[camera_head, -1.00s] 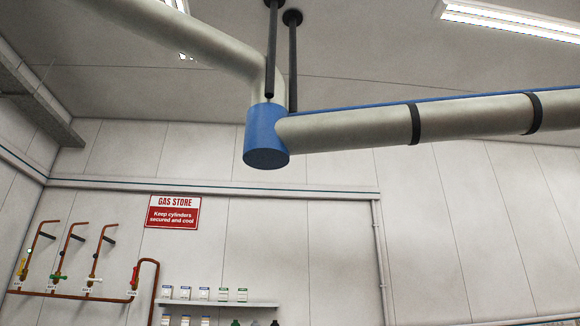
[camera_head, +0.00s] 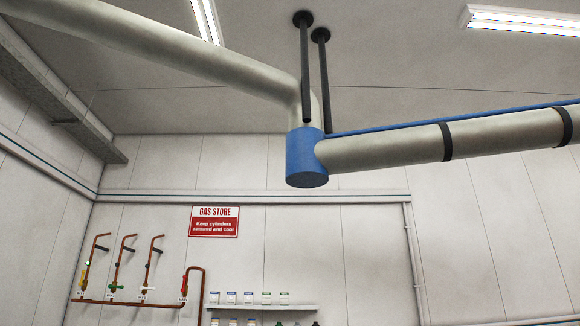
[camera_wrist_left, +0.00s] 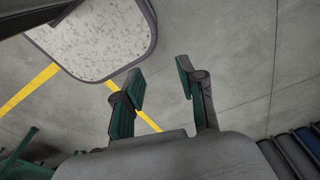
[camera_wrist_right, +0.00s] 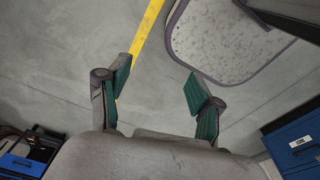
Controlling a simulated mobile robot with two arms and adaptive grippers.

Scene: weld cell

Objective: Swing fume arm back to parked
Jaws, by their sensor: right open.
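The fume arm (camera_head: 400,147) is a pale grey tube with black bands and a blue rail along its top. It runs out to the right from a blue pivot drum (camera_head: 307,158) hung from the ceiling on two black rods. Its far end is outside the head view. My left gripper (camera_wrist_left: 158,80) is open and empty above the grey floor in the left wrist view. My right gripper (camera_wrist_right: 160,78) is open and empty above the floor in the right wrist view. Neither gripper shows in the head view.
A pale duct (camera_head: 165,55) runs from the drum to the upper left. Gas pipes (camera_head: 135,270), a red sign (camera_head: 214,221) and a shelf (camera_head: 262,307) are on the back wall. Blue drawers (camera_wrist_right: 296,145) stand at lower right in the right wrist view. Yellow lines mark the floor.

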